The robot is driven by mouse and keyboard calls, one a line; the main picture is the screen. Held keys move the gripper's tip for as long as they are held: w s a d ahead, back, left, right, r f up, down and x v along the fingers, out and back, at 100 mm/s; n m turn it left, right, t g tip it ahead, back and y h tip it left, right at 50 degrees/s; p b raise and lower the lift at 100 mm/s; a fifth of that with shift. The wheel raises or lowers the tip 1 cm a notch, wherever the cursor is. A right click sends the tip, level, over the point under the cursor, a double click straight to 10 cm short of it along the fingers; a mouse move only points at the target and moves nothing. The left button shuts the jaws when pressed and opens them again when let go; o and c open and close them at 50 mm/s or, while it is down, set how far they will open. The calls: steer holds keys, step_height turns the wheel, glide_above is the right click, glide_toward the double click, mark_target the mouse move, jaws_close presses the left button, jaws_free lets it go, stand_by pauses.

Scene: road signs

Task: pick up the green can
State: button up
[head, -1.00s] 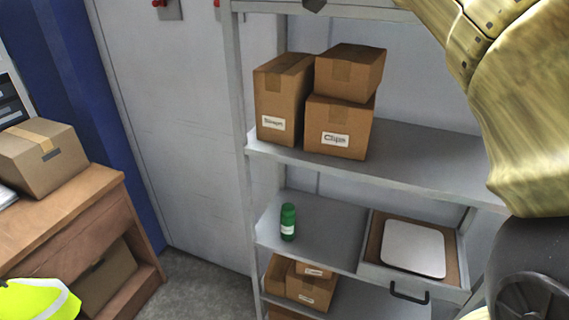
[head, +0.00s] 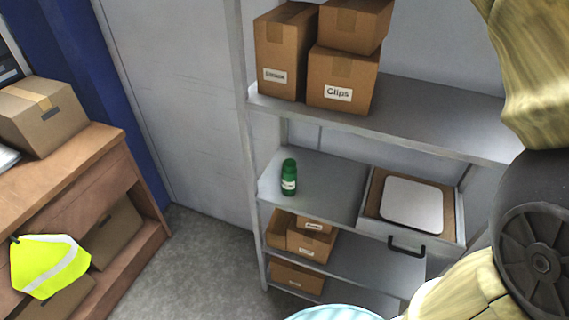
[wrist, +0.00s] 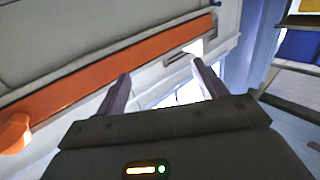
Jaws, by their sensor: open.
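The green can (head: 289,177) stands upright on the middle shelf of the metal rack in the head view, near the shelf's left end. It is a small green cylinder with a white label. My gripper (wrist: 158,88) shows in the wrist view with its two fingers spread apart and nothing between them. The gripper is away from the can, which does not show in the wrist view. In the head view my arm fills the right side, and the gripper cannot be made out there.
Cardboard boxes (head: 343,80) stand on the shelf above the can, and more boxes (head: 310,240) sit below it. A drawer with a black handle (head: 407,247) is right of the can. A wooden bench (head: 75,185) stands at left. An orange bar (wrist: 110,75) crosses the wrist view.

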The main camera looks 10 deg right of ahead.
stand_by(0.4)
step_height(320, 180, down, 39)
steer(key=w+g+h+b, duration=0.1)
steer(key=w+g+b, duration=0.1)
steer(key=g+b, duration=0.45)
steer(key=s+f+g+b, duration=0.1)
steer(key=s+f+g, duration=0.2)
steer(key=s+f, duration=0.3)
steer(key=s+d+f+g+b, duration=0.1)
steer(key=s+f+g, duration=0.2)
steer(key=s+f, duration=0.4)
steer(key=s+f+g, duration=0.3)
steer(key=s+f, duration=0.3)
steer(key=f, duration=1.1)
steer(key=shift+s+d+m+h+b, duration=0.15)
steer(key=shift+d+m+h+b, duration=0.15)
steer(key=shift+d+m+b, duration=0.1)
